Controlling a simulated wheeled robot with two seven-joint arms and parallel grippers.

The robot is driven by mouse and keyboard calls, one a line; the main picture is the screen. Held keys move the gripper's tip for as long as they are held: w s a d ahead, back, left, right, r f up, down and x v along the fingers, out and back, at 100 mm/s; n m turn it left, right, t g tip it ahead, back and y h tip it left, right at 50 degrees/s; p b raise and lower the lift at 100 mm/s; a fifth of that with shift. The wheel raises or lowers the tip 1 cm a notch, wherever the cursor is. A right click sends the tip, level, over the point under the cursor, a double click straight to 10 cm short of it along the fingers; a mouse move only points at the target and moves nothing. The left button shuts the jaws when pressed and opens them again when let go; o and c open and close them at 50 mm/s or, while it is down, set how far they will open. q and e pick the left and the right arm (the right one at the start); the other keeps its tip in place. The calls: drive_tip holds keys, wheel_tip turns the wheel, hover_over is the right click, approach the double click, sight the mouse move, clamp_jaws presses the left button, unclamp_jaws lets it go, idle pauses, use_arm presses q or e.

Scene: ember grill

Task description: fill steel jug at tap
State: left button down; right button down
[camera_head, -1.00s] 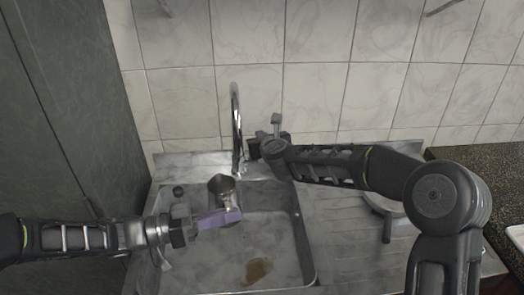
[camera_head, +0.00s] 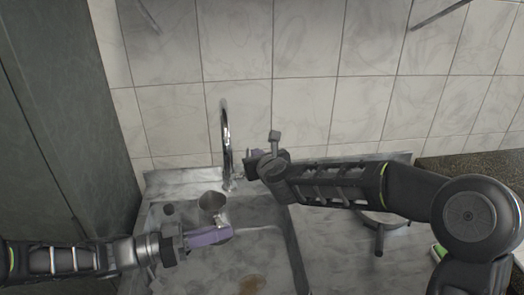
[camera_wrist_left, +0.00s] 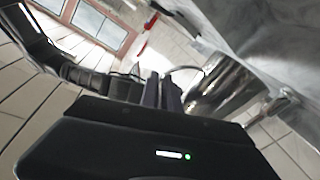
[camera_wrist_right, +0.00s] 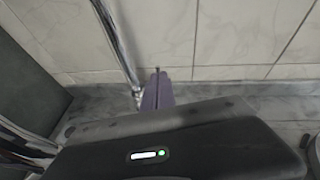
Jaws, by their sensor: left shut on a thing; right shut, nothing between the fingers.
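The steel jug (camera_head: 211,203) is in the sink basin area, its open mouth facing up, just in front of the tap (camera_head: 226,140). My left gripper (camera_head: 222,236) is shut on the jug's handle, at the near side of the jug. The left wrist view shows the jug's shiny body (camera_wrist_left: 222,88) beside the fingers. My right gripper (camera_head: 250,164) is shut and empty, just right of the tap's lower part. In the right wrist view its fingers (camera_wrist_right: 157,92) are close to the chrome spout (camera_wrist_right: 116,42). I cannot tell whether water runs or what is in the jug.
A tiled wall (camera_head: 300,105) stands behind and a dark cabinet (camera_head: 60,120) at left. A round object (camera_head: 382,222) lies on the drainboard under my right arm.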

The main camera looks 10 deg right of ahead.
drive_tip(key=s+r, duration=0.4)
drive_tip(key=s, duration=0.1)
drive_tip(key=shift+d+r, duration=0.4)
drive_tip(key=shift+d, duration=0.05)
use_arm(q)
drive_tip(key=shift+r, duration=0.1)
